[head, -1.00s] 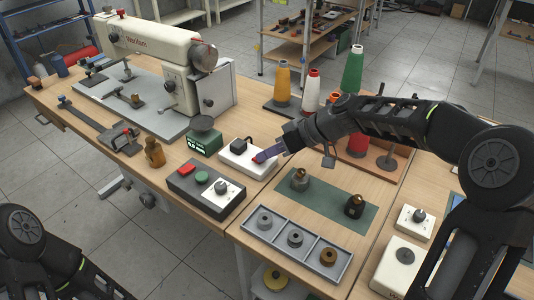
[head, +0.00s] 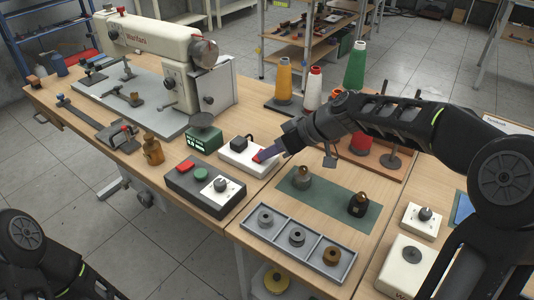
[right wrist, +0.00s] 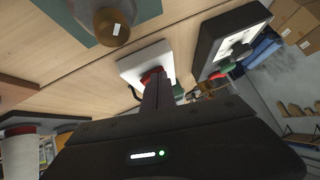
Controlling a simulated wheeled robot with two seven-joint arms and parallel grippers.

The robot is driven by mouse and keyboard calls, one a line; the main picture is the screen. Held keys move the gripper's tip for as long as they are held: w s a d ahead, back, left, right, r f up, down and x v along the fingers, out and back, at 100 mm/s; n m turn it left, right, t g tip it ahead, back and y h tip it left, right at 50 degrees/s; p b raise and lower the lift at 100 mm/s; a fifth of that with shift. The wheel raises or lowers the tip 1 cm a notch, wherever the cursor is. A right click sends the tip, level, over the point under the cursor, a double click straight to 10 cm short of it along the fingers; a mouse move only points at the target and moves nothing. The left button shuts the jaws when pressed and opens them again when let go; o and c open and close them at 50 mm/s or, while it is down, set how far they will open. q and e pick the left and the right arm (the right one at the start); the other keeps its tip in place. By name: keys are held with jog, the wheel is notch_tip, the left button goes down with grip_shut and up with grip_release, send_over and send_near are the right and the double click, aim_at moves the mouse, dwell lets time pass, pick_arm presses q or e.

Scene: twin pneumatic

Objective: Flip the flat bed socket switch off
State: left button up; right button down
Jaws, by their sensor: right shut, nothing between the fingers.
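The white socket (head: 236,161) lies flat on the table beside the sewing machine, with a black plug (head: 243,144) in it. A red switch (head: 257,159) shows at its right end, partly hidden by my fingers. My right gripper (head: 266,154) is shut and empty, its tips at the red switch; I cannot tell whether they touch it. In the right wrist view the white socket (right wrist: 133,68) and the red switch (right wrist: 151,73) lie at the end of the fingers. I cannot tell which way the switch is tipped. My left arm shows at lower left without its gripper.
A grey control box (head: 205,188) with red and green buttons and a knob stands in front of the socket. A small green scale (head: 203,138) is behind it. A green mat (head: 325,198) and a grey tray (head: 297,238) lie to the right. Thread cones stand behind my right arm.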

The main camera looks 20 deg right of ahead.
jog(key=shift+w+d, duration=0.3)
jog(key=shift+r, duration=0.15)
jog(key=v, duration=0.7)
jog(key=shift+s+d+r, duration=0.15)
jog(key=shift+s+d, duration=0.05)
jog(key=shift+d, duration=0.1)
